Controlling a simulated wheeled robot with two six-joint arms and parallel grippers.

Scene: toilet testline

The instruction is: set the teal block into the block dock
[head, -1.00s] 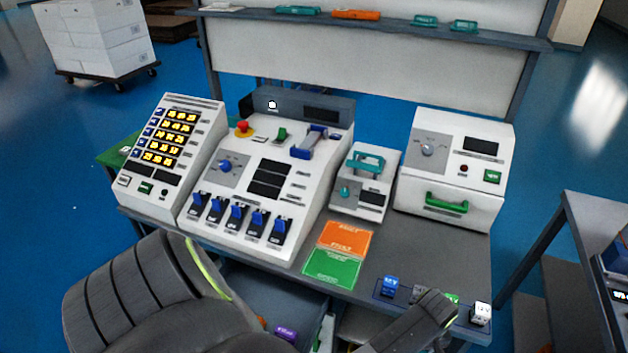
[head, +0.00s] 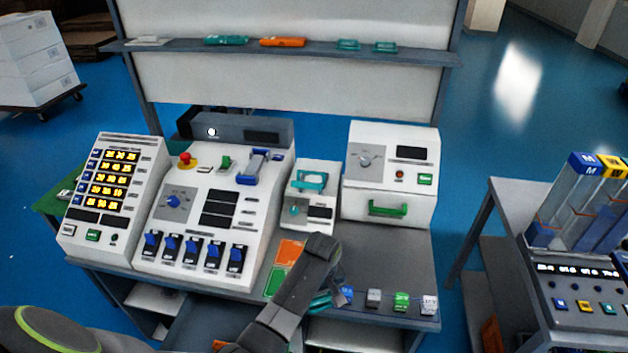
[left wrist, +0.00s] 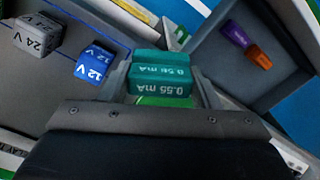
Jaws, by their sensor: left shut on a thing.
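The teal block (left wrist: 162,82), marked 0.55 mA, is between the fingers of my left gripper (left wrist: 163,90) in the left wrist view. The gripper is shut on it. In the head view my left gripper (head: 324,300) is at the front of the table, left of a row of small blocks, and a little teal (head: 320,302) shows there, partly hidden by my arm. I cannot pick out the block dock for certain; a thin blue outline (left wrist: 112,40) on the tabletop runs around the blue 12 V block (left wrist: 95,64) and grey 24 V block (left wrist: 38,34). My right gripper is not in view.
Grey (head: 373,297), green (head: 401,301) and white (head: 429,304) blocks line the front right edge. Orange (head: 290,253) and green cards lie left of my gripper. A drawer (left wrist: 240,75) holds purple and orange blocks. A white console (head: 215,205) stands left.

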